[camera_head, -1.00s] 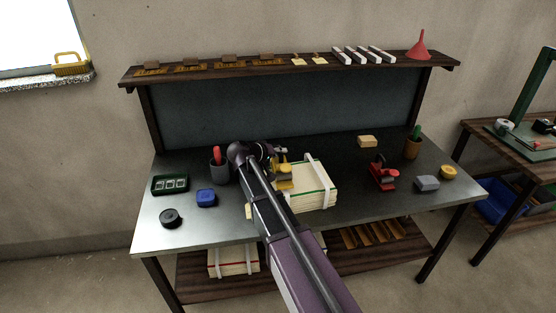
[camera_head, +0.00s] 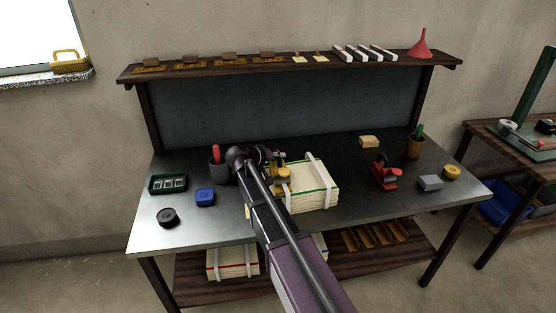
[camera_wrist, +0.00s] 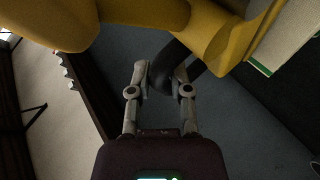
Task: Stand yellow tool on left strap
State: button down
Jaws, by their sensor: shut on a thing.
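The yellow tool (camera_head: 284,174) shows at the left part of a strapped stack (camera_head: 314,196) on the bench. It fills the top of the wrist view (camera_wrist: 130,22), with a curved black part below its yellow body. My gripper (camera_wrist: 164,74) is shut on that black part; in the head view its fingers (camera_head: 277,157) are small. The left strap (camera_head: 288,202) is white and mostly hidden behind the tool and my arm. The right strap (camera_head: 320,182) is in plain view. I cannot tell whether the tool touches the left strap.
A dark cup with a red-handled item (camera_head: 218,168), a blue box (camera_head: 205,197), a green tray (camera_head: 168,183) and a black disc (camera_head: 168,217) stand left. A red tool (camera_head: 384,176), grey block (camera_head: 430,182) and brown cup (camera_head: 414,148) stand right. The bench's front right is clear.

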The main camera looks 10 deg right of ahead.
jog(key=c, duration=0.6)
grip_release()
jog(key=shift+o, duration=0.2)
jog(key=shift+r, duration=0.1)
jog(key=shift+s+a+r+p, duration=0.3)
jog(key=shift+s+a, duration=0.05)
jog(key=shift+a, duration=0.1)
jog(key=p+v, duration=0.4)
jog(key=v, duration=0.6)
jog(key=shift+a, duration=0.35)
jog(key=shift+s+r, duration=0.1)
